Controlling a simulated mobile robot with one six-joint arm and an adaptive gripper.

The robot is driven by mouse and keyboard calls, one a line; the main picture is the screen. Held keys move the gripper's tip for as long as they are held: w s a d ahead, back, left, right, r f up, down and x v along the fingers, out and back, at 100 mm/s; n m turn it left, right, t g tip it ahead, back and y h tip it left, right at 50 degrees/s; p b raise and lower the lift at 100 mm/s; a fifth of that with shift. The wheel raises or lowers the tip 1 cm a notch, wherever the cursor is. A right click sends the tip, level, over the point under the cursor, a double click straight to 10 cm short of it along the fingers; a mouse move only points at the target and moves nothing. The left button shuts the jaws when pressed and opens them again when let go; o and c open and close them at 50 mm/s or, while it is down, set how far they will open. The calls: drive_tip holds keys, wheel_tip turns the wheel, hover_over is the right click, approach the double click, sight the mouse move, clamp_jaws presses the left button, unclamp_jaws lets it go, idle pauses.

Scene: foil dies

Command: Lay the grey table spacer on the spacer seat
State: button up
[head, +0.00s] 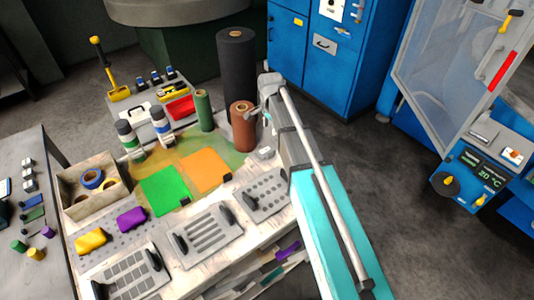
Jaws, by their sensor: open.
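My gripper (254,115) is at the far right end of the worktable, beside the brown roll (243,130), small in the head view. It is open, with nothing seen in it. I cannot tell if it touches the roll. A small grey piece (265,153) lies on the table below my gripper, close to my arm; it may be the grey table spacer, but it is too small to be sure. I cannot make out the spacer seat; my arm hides part of the table's right end.
Three grey plates with black handles lie along the front: a hole plate (266,192), a slotted plate (210,232) and a grid plate (127,279). Green (165,190) and orange (206,170) sheets lie mid-table. A wooden box (94,194) stands left, a tall black roll (237,75) behind.

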sight(270, 151)
drive_tip(key=shift+f+b, duration=4.15)
drive_tip(key=shift+f, duration=0.15)
drive_tip(key=shift+f+b, duration=2.6)
clamp_jaws()
